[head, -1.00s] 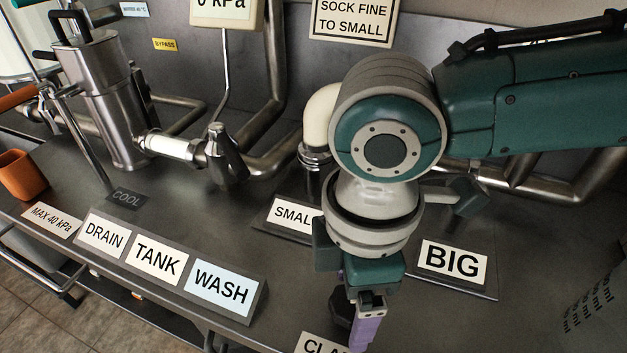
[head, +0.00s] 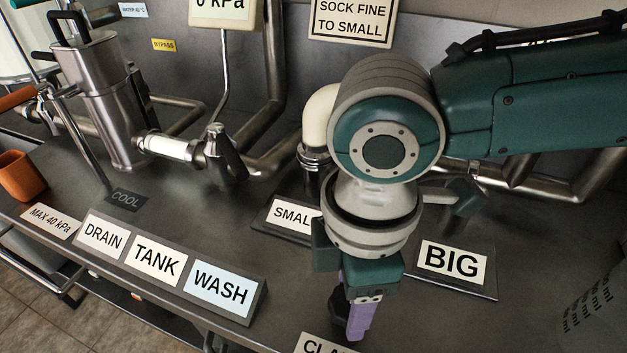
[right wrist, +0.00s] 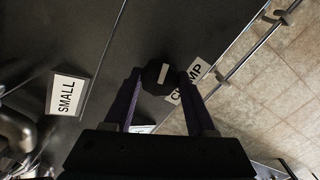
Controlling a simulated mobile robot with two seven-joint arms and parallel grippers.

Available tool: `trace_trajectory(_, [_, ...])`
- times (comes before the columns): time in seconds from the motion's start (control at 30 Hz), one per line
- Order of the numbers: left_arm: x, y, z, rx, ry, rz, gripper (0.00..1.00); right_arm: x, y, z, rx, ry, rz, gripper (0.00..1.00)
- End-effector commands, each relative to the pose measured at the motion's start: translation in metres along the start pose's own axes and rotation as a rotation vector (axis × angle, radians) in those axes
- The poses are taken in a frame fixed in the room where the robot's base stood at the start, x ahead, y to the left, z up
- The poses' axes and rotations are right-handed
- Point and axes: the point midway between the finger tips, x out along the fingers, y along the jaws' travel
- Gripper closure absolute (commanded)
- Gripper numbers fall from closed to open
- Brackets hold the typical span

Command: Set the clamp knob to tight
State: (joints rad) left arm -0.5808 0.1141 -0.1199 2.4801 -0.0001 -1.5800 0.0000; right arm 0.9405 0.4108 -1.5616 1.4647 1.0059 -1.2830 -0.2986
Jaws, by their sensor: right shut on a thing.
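The clamp knob (right wrist: 159,77) is black and round with a pale bar mark on its face. It lies between my right gripper's fingertips in the right wrist view, which are shut on it. In the head view my right gripper (head: 352,318) points down at the front edge of the counter. Its purple finger shows, with a dark part of the knob (head: 338,303) beside it. A white label reading CLAMP (right wrist: 190,82) is next to the knob, partly covered by a finger; it is cut off in the head view (head: 322,345). My left gripper is not in view.
Labels SMALL (head: 290,215) and BIG (head: 452,262) stand behind the gripper. A sign row of DRAIN, TANK and WASH (head: 222,290) runs along the left front edge. Steel pipes and a valve (head: 222,155) stand at the back. An orange cup (head: 18,176) is far left.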

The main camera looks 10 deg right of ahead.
Motion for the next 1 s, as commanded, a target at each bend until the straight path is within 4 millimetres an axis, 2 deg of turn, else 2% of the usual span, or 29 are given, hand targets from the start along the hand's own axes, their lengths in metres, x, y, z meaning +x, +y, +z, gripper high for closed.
trace_trajectory(0.27, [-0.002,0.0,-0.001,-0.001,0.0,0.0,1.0,-0.001,0.0,0.0,-0.029,0.0,-0.001,0.99])
trace_trajectory(0.47, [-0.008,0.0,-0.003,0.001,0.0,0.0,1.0,-0.002,-0.001,0.0,-0.123,0.001,-0.002,0.99])
trace_trajectory(1.0, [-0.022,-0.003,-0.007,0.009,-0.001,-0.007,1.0,-0.001,0.0,0.0,-0.609,0.001,-0.002,0.99])
